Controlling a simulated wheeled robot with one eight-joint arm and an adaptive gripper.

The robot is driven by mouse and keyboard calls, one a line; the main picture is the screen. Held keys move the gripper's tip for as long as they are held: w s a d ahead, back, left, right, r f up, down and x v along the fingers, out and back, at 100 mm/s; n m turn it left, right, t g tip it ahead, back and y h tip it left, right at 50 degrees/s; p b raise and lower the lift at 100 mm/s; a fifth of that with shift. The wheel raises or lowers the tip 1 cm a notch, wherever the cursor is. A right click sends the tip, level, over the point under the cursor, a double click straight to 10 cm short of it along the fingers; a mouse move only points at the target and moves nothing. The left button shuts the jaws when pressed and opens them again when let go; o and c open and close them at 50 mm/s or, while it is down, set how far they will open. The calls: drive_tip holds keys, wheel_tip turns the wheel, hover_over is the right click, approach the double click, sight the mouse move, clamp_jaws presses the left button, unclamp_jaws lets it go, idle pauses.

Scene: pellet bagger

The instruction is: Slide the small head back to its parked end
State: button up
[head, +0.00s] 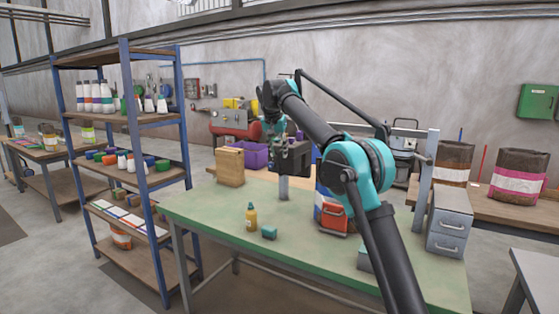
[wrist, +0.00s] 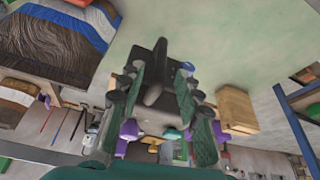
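A dark machine block (head: 295,160) stands on a grey post (head: 283,188) at the green bench's far side. My gripper (head: 274,128) hangs at its upper left in the head view, partly overlapping it. The two green-faced fingers stand apart, one on each side of the bar, with no clear contact. I cannot tell for certain which part is the small head, or where its parked end lies.
A purple bin (head: 254,154) sits behind. A blue-framed shelf (head: 128,120) stands left. The bench's front left is mostly clear.

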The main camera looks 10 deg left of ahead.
drive_tip(key=v, duration=0.6)
drive_tip(key=shift+s+r, duration=0.25)
drive_tip(key=shift+r, duration=0.1)
drive_tip(key=d+f, duration=0.3)
drive_tip(key=d, duration=0.4)
drive_tip(key=d+f, duration=0.3)
drive_tip(key=d, duration=0.3)
drive_tip(key=s+d+f, duration=0.4)
drive_tip(key=d+f, duration=0.1)
drive_tip(key=d, duration=0.2)
drive_tip(key=s+d+f, duration=0.5)
drive_tip(key=d, duration=0.2)
drive_tip(key=s+d+f, duration=0.5)
drive_tip(key=s+f, duration=0.3)
drive_tip(key=s, duration=0.3)
drive_tip(key=s+d+f+n, duration=0.1)
drive_tip(key=s+d+f, duration=0.4)
drive_tip(key=s+f, duration=0.3)
drive_tip(key=s+d+f, duration=0.5)
drive_tip(key=s+f, duration=0.4)
drive_tip(key=s, duration=0.4)
drive_tip(key=shift+s+d, duration=0.2)
drive_tip(key=shift+s, duration=0.1)
drive_tip(key=shift+c, duration=0.3)
